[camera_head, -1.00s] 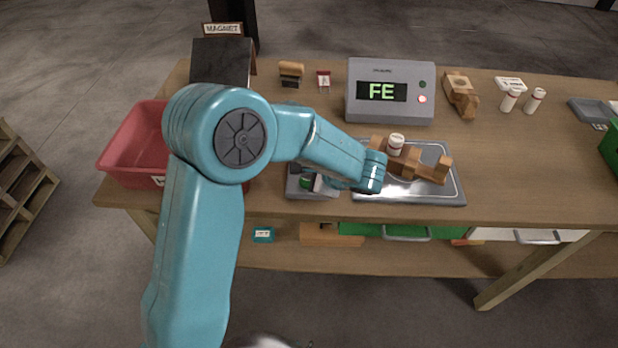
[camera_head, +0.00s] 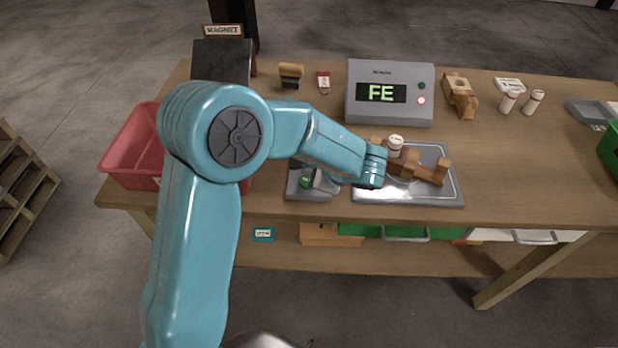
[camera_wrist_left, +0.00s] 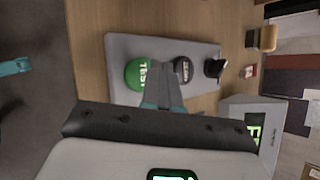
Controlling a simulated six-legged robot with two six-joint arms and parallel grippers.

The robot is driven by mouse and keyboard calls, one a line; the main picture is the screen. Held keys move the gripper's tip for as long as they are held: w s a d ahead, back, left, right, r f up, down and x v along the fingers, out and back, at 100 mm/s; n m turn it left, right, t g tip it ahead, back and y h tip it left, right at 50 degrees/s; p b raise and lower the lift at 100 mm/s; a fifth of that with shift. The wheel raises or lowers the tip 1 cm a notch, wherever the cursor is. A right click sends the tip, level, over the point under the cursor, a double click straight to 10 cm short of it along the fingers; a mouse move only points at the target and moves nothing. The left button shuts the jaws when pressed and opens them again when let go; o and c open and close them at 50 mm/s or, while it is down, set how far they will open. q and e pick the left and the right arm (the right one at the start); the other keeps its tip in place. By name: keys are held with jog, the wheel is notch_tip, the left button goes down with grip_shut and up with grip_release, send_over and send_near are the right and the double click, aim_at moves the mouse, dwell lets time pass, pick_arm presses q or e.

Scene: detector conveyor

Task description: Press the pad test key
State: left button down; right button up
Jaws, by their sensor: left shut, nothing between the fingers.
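The grey key pad (camera_head: 313,192) lies near the front edge of the bench, left of the metal tray. Its green test key (camera_head: 305,182) shows in the head view just left of my left gripper (camera_head: 321,180). In the left wrist view the round green test key (camera_wrist_left: 137,76) sits on the pad (camera_wrist_left: 116,45) beside a dark key (camera_wrist_left: 183,71) marked ZERO. My left gripper (camera_wrist_left: 154,70) is shut and empty, its tips over the right edge of the green key and covering part of it. I cannot tell whether they touch. My right gripper is not in view.
A detector box (camera_head: 390,115) reading FE stands behind the metal tray (camera_head: 380,191). The tray carries a wooden piece (camera_head: 428,171) and a white bottle (camera_head: 395,143) close to my wrist. A black knob (camera_wrist_left: 215,66) stands beyond the ZERO key. A red bin (camera_head: 125,155) is at left.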

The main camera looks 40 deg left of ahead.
pick_arm(q)
notch_tip(320, 180, up, 5)
jog(key=p, duration=0.2)
jog(key=shift+p, duration=0.4)
jog(key=shift+f, duration=0.1)
dwell(0.5)
